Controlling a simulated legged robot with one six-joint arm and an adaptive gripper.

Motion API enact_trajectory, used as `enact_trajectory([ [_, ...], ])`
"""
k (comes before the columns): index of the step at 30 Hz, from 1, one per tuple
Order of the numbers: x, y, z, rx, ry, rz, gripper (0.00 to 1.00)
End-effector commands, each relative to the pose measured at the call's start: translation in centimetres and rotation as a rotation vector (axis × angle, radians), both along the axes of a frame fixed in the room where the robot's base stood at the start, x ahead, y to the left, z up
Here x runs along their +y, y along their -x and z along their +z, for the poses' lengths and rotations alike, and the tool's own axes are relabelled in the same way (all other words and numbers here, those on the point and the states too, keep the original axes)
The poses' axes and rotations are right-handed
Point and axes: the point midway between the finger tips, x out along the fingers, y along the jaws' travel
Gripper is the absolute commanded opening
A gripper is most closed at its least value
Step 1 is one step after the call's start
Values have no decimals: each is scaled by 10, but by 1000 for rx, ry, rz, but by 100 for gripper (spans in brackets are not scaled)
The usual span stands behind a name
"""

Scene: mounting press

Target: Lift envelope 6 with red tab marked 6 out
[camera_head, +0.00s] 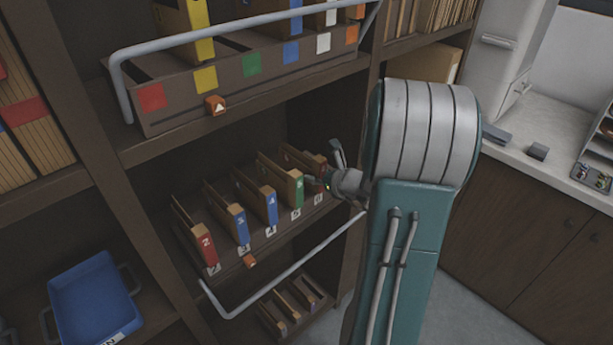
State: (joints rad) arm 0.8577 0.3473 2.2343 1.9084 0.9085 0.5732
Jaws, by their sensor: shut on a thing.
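Envelope 6 (322,164), brown with a red tab, is the rightmost and farthest in the row in the brown rack (262,242) on the middle shelf. Its number is too small to read here, and my gripper partly covers it. My gripper (326,181) reaches in from the right and is shut on this envelope near its front edge. The envelope stands upright in line with the others; whether its bottom is clear of the rack cannot be told.
Left of it stand a green-tabbed envelope (299,191), blue-tabbed envelopes (271,210) (242,228) and another red-tabbed one (207,248). A grey rail (285,276) runs in front of the rack. An upper bin (228,87) hangs above. A blue tray (92,298) is lower left.

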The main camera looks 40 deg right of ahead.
Motion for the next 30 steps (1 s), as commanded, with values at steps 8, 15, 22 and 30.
enact_trajectory([
  [8, 0, 0, 15, -3, 5, 1, 0],
  [15, 0, 0, 66, -4, 6, 0, 0],
  [22, 0, 0, 96, -1, 2, 0, 0],
  [30, 0, 0, 100, 1, 0, 0, 0],
])
